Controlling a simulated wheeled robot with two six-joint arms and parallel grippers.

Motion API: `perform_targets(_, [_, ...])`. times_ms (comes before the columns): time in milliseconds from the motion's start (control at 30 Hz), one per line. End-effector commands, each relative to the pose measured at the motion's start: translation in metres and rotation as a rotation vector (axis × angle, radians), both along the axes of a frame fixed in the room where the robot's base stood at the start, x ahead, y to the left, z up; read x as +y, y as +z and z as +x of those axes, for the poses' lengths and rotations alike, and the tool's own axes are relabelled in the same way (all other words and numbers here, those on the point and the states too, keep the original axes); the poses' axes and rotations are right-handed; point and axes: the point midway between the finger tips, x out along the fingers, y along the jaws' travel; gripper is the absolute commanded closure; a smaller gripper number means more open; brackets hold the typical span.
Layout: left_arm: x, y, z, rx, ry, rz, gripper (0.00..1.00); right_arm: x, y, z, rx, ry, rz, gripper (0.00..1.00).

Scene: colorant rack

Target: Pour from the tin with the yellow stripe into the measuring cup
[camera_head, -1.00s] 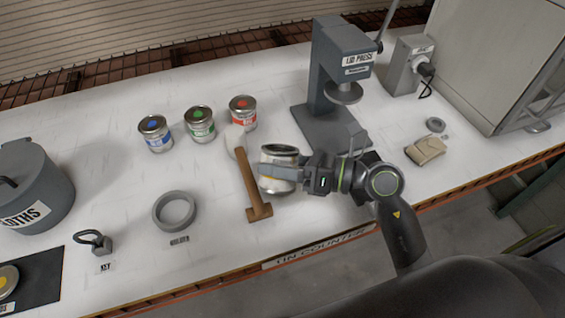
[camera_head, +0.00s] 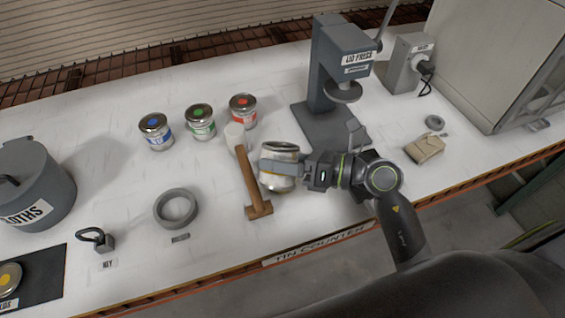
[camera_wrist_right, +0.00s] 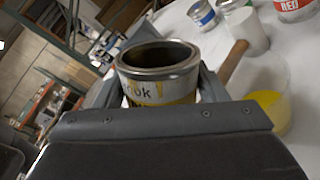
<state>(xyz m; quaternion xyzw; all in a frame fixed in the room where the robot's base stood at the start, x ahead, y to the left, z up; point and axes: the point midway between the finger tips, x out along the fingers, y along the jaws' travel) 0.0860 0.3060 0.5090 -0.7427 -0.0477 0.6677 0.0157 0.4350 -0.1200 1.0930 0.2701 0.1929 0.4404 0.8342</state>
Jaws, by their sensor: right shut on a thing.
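My right gripper (camera_head: 280,167) is shut on the tin with the yellow stripe (camera_head: 280,181), holding it near the front middle of the counter, right of the mallet. In the right wrist view the tin (camera_wrist_right: 158,88) has no lid and a dark inside, with yellow marks on its pale label. The measuring cup (camera_wrist_right: 268,112) is clear, with yellow liquid low in it, and stands beyond the tin to the right in that view. I cannot make out the cup in the head view. My left gripper is out of view.
A mallet (camera_head: 250,180) lies left of the tin. Blue (camera_head: 156,133), green (camera_head: 200,123) and red (camera_head: 243,111) tins stand behind. The lid press (camera_head: 325,75) stands behind right. A grey ring (camera_head: 176,209) and key (camera_head: 97,239) lie left; a folded cloth (camera_head: 425,149) lies right.

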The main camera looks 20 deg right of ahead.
Motion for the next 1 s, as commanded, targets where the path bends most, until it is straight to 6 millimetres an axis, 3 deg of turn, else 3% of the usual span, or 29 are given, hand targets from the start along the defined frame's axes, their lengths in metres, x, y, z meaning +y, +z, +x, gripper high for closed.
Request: perform_targets(1000, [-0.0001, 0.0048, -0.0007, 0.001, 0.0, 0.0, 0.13, -0.0007, -0.003, 0.0016, 0.055, 0.0, 0.028, 0.65])
